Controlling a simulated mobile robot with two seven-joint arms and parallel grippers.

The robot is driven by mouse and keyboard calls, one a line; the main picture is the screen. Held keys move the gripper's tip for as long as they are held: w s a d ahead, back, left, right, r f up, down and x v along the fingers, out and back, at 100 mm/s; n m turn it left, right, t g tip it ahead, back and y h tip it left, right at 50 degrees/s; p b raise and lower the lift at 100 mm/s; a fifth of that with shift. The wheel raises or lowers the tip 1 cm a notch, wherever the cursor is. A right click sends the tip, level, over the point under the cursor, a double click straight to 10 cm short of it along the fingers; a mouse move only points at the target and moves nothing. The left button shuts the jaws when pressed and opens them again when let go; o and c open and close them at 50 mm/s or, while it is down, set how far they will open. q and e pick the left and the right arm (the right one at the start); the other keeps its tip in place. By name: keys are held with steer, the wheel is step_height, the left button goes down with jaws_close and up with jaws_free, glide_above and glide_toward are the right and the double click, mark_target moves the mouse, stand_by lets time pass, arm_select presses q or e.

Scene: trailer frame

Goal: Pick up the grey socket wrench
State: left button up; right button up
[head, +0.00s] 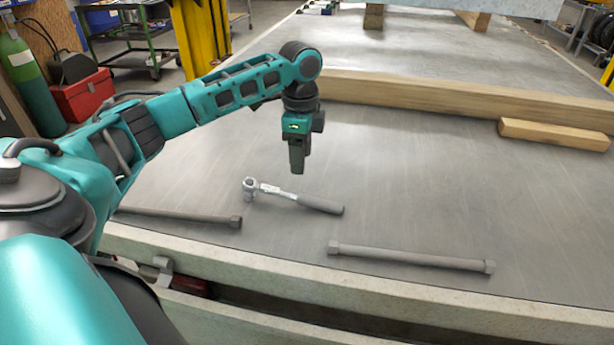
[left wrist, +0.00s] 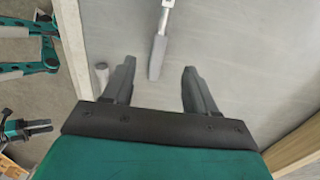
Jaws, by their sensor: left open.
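The grey socket wrench (head: 300,197) lies flat on the metal deck, its round head at the left and its dark grey handle at the right. In the left wrist view the wrench handle (left wrist: 158,55) points down toward the gap between my fingers, and the head end is cut off by the top edge. My left gripper (head: 297,168) points down above the deck, just beyond the wrench and apart from it. My right gripper is not in view.
A long bolt (head: 410,257) lies at the front right, and another bar (head: 180,216) lies at the left, partly behind my arm. A timber beam (head: 430,98) crosses the deck behind, with a short wood block (head: 553,134) at the right. The deck's middle right is clear.

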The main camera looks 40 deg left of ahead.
arm_select(q)
steer(key=b, duration=0.2)
glide_above(302, 196)
step_height(302, 196, down, 7)
steer(key=shift+a, duration=0.1)
step_height(302, 196, down, 6)
steer(key=shift+r+b, duration=0.15)
steer(key=shift+b, duration=0.9)
jaws_close()
steer(key=shift+r, duration=0.1)
